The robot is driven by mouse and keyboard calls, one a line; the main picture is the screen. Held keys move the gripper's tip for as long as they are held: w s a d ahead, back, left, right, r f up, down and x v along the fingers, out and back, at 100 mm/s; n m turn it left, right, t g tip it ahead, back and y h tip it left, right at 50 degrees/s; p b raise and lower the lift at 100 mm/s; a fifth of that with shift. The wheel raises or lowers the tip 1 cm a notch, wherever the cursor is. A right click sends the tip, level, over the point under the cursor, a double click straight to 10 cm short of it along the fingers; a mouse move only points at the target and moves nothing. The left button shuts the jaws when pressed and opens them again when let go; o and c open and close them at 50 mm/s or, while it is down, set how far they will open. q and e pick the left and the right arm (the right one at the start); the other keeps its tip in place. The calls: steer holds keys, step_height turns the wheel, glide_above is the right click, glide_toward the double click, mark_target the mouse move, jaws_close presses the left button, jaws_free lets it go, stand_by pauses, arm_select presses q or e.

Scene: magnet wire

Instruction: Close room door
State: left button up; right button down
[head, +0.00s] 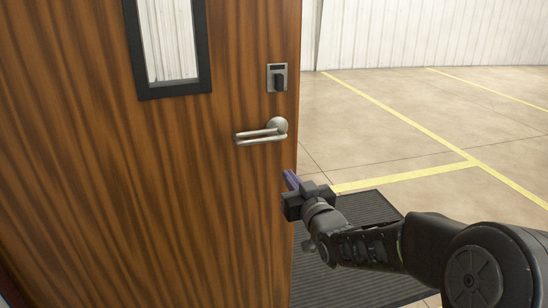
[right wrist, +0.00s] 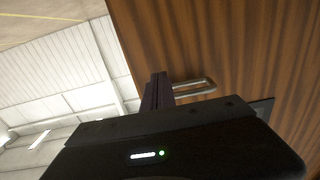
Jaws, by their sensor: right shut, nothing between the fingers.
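The brown wooden room door (head: 180,210) fills the left half of the head view, its free edge running down near the middle. It has a silver lever handle (head: 263,134) and a lock plate (head: 277,78) above it. My right gripper (head: 290,178) is shut and empty, below the handle at the door's free edge. I cannot tell whether it touches the door. The right wrist view shows the shut fingers (right wrist: 158,92) in front of the door (right wrist: 230,45), with the handle (right wrist: 195,88) just beside them. My left gripper is not in view.
Beyond the door edge is a dark ribbed mat (head: 350,270) on a beige floor (head: 400,120) with yellow lines. A white corrugated wall (head: 430,35) stands at the back. The floor right of the door is open. The door has a narrow black-framed window (head: 170,40).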

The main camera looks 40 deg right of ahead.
mark_target(271, 152)
steer(key=x, duration=1.2)
steer(key=shift+p, duration=0.3)
